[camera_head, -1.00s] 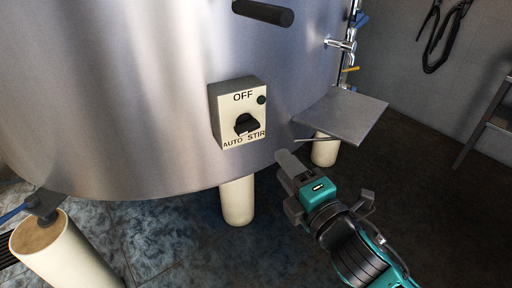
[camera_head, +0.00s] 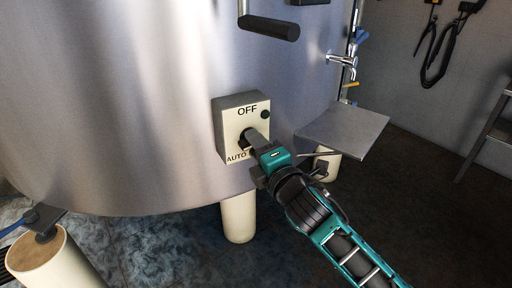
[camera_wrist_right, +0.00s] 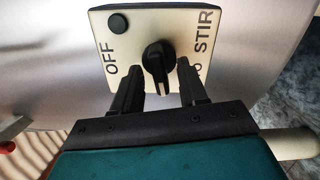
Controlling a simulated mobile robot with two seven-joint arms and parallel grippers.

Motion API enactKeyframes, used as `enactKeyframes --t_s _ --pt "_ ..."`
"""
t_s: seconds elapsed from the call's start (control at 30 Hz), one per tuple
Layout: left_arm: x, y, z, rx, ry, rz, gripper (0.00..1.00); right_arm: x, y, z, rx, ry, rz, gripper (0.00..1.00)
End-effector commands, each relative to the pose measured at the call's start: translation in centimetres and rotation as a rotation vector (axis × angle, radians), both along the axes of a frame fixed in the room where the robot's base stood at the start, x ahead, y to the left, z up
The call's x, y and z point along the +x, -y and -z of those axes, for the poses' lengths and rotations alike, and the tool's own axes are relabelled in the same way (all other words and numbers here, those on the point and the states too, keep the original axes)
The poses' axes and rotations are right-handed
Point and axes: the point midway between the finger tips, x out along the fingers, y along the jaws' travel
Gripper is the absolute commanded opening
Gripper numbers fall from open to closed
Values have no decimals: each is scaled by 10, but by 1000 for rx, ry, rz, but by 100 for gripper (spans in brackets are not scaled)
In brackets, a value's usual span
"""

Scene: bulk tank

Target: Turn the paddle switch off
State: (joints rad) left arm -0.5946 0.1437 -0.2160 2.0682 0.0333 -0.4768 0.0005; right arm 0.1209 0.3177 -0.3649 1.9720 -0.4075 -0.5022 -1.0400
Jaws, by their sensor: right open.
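The switch box (camera_head: 229,121) is a cream panel on the side of the steel tank, with OFF at its top and AUTO and STIR along its bottom. Its black knob (camera_wrist_right: 157,62) shows whole in the right wrist view; in the head view it is partly hidden behind my gripper. My right gripper (camera_head: 256,142) is at the front of the box. In the right wrist view its two dark fingers (camera_wrist_right: 163,92) are open, one to each side of the knob's lower end, with nothing held. My left gripper is not in view.
The steel tank (camera_head: 120,110) fills the left and stands on cream legs (camera_head: 238,217). A grey metal plate (camera_head: 345,130) juts out right of the box. A black handle (camera_head: 268,27) sticks out above it. Dark floor lies open at the lower right.

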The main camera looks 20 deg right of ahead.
Motion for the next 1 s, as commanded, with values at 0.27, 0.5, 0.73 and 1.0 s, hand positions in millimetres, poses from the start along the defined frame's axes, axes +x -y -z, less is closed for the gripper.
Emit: enactKeyframes --t_s 0.27,0.5,0.73,1.0 --pt "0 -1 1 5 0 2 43 5 -1 0 1 0 -1 43" --pt "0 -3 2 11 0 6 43 5 -1 0 1 0 -1 29" --pt "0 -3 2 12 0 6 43 5 -1 0 1 0 0 7" --pt "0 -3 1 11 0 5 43 5 -1 0 2 0 0 0"
